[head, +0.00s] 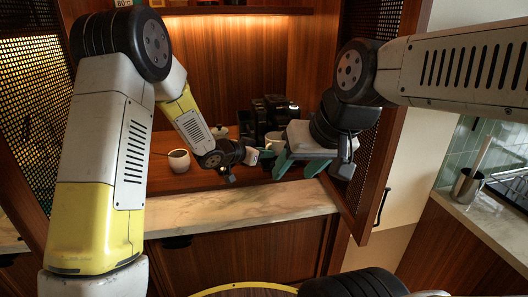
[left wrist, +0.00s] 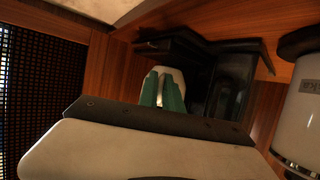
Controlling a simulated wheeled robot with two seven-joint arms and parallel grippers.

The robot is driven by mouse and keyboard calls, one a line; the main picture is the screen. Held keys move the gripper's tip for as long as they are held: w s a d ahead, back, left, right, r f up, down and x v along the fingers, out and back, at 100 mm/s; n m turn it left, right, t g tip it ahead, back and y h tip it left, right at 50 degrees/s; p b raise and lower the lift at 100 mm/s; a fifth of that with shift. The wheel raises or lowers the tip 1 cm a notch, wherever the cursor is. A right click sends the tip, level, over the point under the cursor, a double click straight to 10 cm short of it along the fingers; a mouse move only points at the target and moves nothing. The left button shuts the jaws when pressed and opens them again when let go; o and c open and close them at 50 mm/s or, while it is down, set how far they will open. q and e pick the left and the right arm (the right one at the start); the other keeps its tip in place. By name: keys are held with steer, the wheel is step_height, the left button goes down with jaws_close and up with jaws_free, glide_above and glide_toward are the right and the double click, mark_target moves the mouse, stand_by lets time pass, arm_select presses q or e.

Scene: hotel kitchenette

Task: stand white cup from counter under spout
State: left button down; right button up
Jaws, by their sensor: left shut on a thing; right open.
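My left gripper (head: 268,152) reaches in from the left in front of the black coffee machine (head: 262,115). In the left wrist view its green fingers (left wrist: 170,93) are shut on a pale piece, which looks like the white cup (left wrist: 172,72); the fingers hide most of it. In the head view a small white patch of it (head: 275,137) shows above the fingertips. The spout cannot be made out. The machine also fills the middle of the left wrist view (left wrist: 232,85). My right gripper (head: 297,170) is open and empty, pointing down, just right of the left one.
Another pale cup (head: 179,161) with a dark inside stands on the wooden shelf to the left. A marble edge (head: 240,208) runs along the front. An open mesh door (head: 352,190) stands at the right.

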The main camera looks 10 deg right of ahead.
mark_target(272, 163)
arm_select(q)
steer(key=w+d, duration=0.1)
steer(key=d, duration=0.2)
steer(key=shift+w, duration=0.4)
steer(key=shift+a+f, duration=0.2)
steer(key=shift+f, duration=0.55)
steer(key=shift+f, duration=0.15)
steer(key=c, duration=1.5)
jaws_free()
